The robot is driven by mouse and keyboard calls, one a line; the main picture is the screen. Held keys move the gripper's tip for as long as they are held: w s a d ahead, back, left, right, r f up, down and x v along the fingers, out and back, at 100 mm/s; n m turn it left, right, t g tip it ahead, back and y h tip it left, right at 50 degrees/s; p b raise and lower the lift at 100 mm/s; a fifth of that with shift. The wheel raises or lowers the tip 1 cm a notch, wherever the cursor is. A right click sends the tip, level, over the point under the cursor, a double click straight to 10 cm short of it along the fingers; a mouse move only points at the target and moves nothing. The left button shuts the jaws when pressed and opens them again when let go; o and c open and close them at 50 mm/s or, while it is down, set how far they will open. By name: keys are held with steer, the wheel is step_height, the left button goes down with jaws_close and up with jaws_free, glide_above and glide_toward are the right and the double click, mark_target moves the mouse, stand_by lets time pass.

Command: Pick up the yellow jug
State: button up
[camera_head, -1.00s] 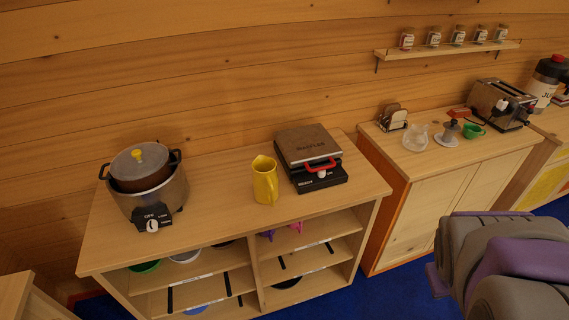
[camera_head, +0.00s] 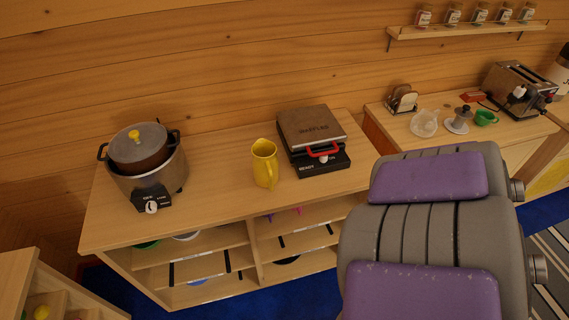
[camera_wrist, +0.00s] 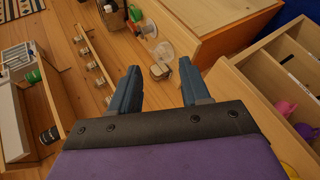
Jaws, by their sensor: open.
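The yellow jug (camera_head: 265,164) stands upright on the wooden shelf unit's top (camera_head: 215,190) in the head view, just left of the black and red waffle maker (camera_head: 312,135). My gripper (camera_wrist: 159,66) is open and empty in the wrist view, its two blue fingers spread apart. It is clear of the jug and faces the wall side and the right-hand cabinet. A small yellow patch shows at the bottom right edge of the wrist view; I cannot tell if it is the jug. The head view shows my grey and purple arm but not my fingertips.
A pot cooker (camera_head: 146,165) stands left of the jug, with bare top between them. A toast rack (camera_head: 402,99), glass jug (camera_head: 424,123), green cup (camera_head: 486,118) and toaster (camera_head: 518,88) stand on the right cabinet. A spice shelf (camera_head: 470,30) hangs above.

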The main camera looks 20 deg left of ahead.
steer(key=w+a+n+t+y+p, duration=0.2)
steer(key=w+a+n+t+y, duration=0.15)
steer(key=w+a+n, duration=0.5)
steer(key=n+g+y+p, duration=0.5)
steer(key=n+g+y, duration=0.4)
steer(key=n+y, duration=0.7)
glide_toward(271, 169)
steer(key=shift+n+h, duration=0.45)
steer(key=shift+h, duration=0.2)
steer(key=shift+r+x, duration=0.2)
steer(key=shift+x, duration=2.4)
steer(key=shift+r+x, duration=0.15)
steer(key=shift+x, duration=2.4)
steer(key=shift+d, duration=0.2)
steer(key=c, duration=0.5)
steer(key=shift+r, duration=0.1)
steer(key=c, duration=0.3)
jaws_close()
